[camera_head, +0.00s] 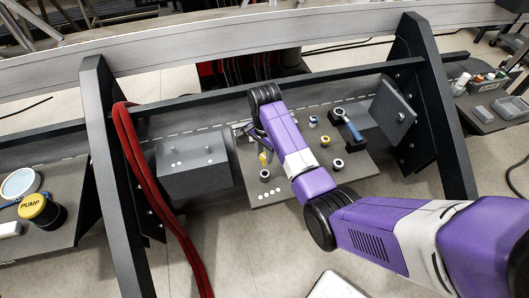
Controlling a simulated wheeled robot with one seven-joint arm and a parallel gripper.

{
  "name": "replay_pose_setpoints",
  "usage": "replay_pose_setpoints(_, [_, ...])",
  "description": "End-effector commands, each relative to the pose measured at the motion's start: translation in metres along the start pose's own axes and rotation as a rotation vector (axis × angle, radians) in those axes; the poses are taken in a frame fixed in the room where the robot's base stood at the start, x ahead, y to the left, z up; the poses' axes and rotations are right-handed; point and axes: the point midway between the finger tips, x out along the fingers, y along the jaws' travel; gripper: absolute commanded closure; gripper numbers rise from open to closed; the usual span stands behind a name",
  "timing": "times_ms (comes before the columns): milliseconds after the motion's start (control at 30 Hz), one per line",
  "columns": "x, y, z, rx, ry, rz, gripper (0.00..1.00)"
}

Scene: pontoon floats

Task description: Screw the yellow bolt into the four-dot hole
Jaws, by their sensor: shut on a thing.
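My gripper (257,146) is above the left part of the dark angled plate (300,185), pointing down. It is shut on the yellow bolt (263,158), which shows as a small yellow piece under the fingers. Part of the fingers is hidden by my own arm. A row of white dots (269,194) marks the near left edge of the plate. Just above the dots is a dark round fitting with a pale ring (265,175), which looks like the four-dot hole. The bolt appears a little above it in the picture; whether they touch I cannot tell.
A grey box (193,175) is at left.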

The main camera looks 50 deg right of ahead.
Motion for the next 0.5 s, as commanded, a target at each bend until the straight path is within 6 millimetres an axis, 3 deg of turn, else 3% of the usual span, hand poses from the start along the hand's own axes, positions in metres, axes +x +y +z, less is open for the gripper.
replay_pose_setpoints(300, [0.031, 0.000, 0.000, 0.000, 0.000, 0.000, 1.00])
replay_pose_setpoints(500, [0.042, 0.000, 0.000, 0.000, 0.001, -0.001, 1.00])
